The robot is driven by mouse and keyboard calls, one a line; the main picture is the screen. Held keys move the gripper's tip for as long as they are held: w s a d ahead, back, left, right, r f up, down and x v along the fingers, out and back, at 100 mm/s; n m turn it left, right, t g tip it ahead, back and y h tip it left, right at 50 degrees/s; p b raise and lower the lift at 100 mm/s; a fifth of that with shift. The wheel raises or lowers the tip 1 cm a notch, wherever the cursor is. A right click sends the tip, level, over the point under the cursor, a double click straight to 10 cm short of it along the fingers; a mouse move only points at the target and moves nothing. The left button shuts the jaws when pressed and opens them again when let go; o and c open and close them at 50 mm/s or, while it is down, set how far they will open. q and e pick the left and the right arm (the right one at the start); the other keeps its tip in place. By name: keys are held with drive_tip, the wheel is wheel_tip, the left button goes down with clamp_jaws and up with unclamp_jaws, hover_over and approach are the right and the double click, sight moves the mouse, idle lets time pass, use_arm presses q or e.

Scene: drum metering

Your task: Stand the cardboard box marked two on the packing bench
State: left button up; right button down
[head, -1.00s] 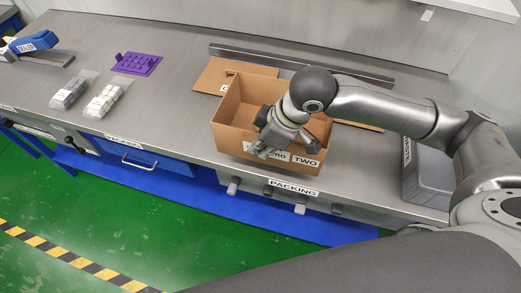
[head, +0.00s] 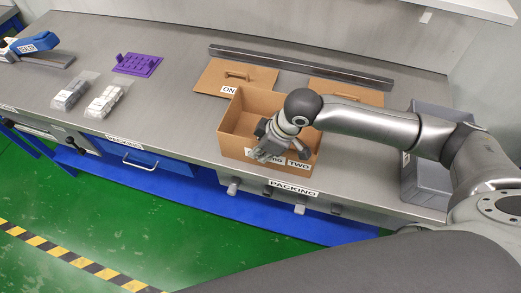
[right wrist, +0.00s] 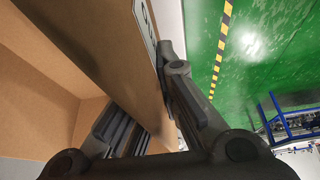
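The open cardboard box marked TWO (head: 229,143) is upright at the front of the packing bench (head: 355,196), close to its front edge. It looks empty where I can see inside. Whether its base fully touches the bench is hard to tell. My right gripper (head: 263,154) is at the box's front wall, partly covering its label. In the right wrist view the gripper's fingers (right wrist: 158,105) lie on either side of that cardboard wall (right wrist: 125,62), one inside and one outside, closed on it. My left gripper is not in view.
A grey bin (head: 430,182) stands at right. Wrapped white pieces (head: 105,101), a purple tray (head: 137,64) and a blue tool (head: 36,42) are left.

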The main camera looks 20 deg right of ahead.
drive_tip(key=c, duration=1.6)
unclamp_jaws()
drive_tip(key=shift+c, duration=0.2)
drive_tip(key=v, duration=1.2)
drive_tip(key=shift+b, duration=0.3)
drive_tip(key=shift+r, duration=0.1)
